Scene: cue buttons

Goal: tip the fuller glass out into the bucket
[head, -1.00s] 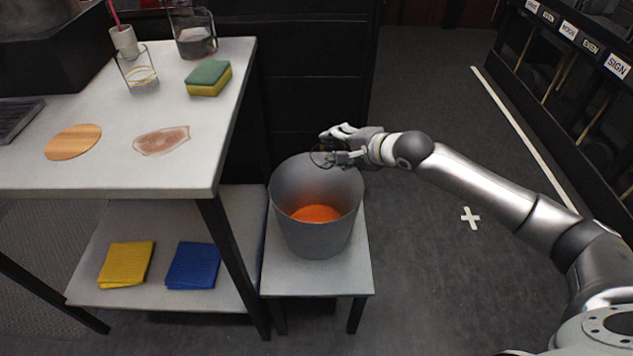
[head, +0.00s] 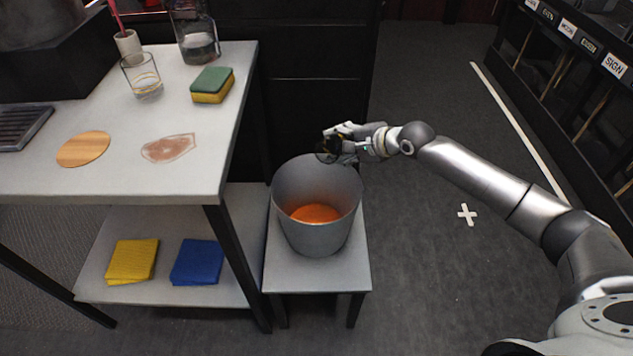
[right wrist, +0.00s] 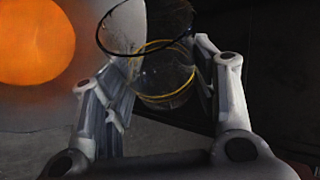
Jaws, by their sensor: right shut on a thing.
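My right gripper (head: 343,146) is shut on a clear glass (head: 327,154) above the back right rim of the grey bucket (head: 318,238). In the right wrist view this glass (right wrist: 168,80) sits between the two fingers, with a yellow band around it and a dark rim. It looks tilted, and I see no orange liquid in it. Orange liquid (head: 316,213) lies in the bottom of the bucket; it also shows in the right wrist view (right wrist: 32,45). Another glass (head: 146,84) with yellow bands stands upright on the table, with little or no visible content. My left gripper is not in view.
The bucket stands on a low stand (head: 356,272) beside the white table (head: 110,180). On the table are a sponge (head: 212,86), a jug (head: 200,46), a wooden disc (head: 84,149) and a reddish stain (head: 169,148). Yellow and blue cloths lie on the lower shelf.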

